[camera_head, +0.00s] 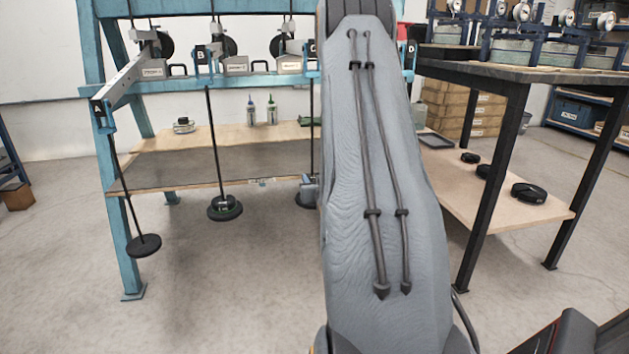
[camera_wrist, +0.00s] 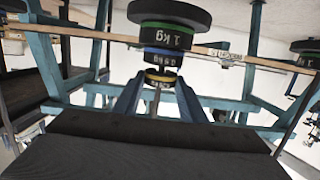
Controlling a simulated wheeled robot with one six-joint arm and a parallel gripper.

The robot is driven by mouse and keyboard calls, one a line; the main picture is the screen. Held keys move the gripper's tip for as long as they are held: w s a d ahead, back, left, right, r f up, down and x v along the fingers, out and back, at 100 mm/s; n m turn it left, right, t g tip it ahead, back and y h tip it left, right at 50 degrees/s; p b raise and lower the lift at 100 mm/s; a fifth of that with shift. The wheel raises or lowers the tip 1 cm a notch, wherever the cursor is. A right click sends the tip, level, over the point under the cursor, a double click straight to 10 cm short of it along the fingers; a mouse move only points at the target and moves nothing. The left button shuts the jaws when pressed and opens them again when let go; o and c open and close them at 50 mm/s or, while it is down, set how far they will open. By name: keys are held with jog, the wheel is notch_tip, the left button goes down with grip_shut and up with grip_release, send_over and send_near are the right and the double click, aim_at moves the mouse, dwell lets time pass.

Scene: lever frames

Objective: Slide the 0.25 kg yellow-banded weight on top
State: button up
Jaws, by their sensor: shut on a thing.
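The wrist view appears upside down. The yellow-banded weight (camera_wrist: 160,77) is between the fingertips of my gripper (camera_wrist: 159,85), which is shut on it. Right against or very close to it is the blue-banded 0.5 kg weight (camera_wrist: 160,60); I cannot tell whether they touch. Beyond that are the green-banded 1 kg weight (camera_wrist: 165,35) and the wide black hanger plate (camera_wrist: 170,12). In the head view this hanger's plate (camera_head: 303,199) shows beside my arm, which hides most of the stack and my gripper.
A middle hanger (camera_head: 224,207) carries a green-banded weight and also shows in the wrist view (camera_wrist: 305,45). The left hanger plate (camera_head: 143,246) is bare. The blue frame (camera_head: 130,215) stands around the hangers. Black weights (camera_head: 528,193) lie on the right bench's lower shelf (camera_head: 450,190).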

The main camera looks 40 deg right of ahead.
jog(key=shift+w+d, duration=0.3)
jog(key=shift+w, duration=0.15)
dwell(0.4)
jog(key=shift+f, duration=0.4)
dwell(0.4)
jog(key=o, duration=1.1)
jog(key=shift+o, duration=0.2)
jog(key=shift+s, duration=0.1)
jog(key=p+v, duration=0.3)
jog(key=v, duration=0.3)
jog(key=shift+s+a, duration=0.25)
jog(key=shift+s, duration=0.1)
dwell(0.5)
